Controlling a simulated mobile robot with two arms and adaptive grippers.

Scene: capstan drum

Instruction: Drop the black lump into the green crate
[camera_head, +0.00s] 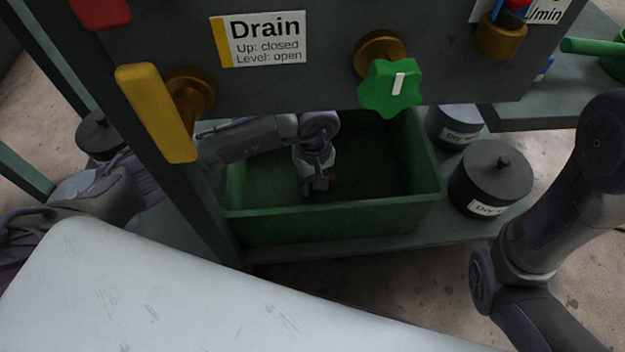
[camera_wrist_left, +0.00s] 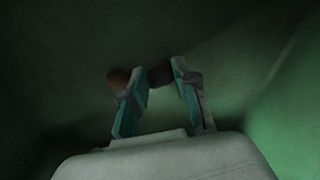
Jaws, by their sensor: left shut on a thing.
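The green crate (camera_head: 340,222) stands on a low shelf under the dark panel. My left gripper (camera_head: 318,187) reaches down inside it, below its rim. In the left wrist view the left gripper (camera_wrist_left: 160,88) is shut on a small black lump (camera_wrist_left: 160,74) between its fingertips. In the head view the lump is too dark and small to make out. A brown lump (camera_wrist_left: 118,78) shows beside the left finger, outside the grip; I cannot tell whether they touch. My right arm stands at the right; its gripper is out of view.
The panel above carries a yellow lever (camera_head: 155,112) and a green knob (camera_head: 391,88). Dark lidded pots (camera_head: 490,178) stand right of the crate, and another (camera_head: 98,134) at the left. A pale surface (camera_head: 170,290) fills the near left.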

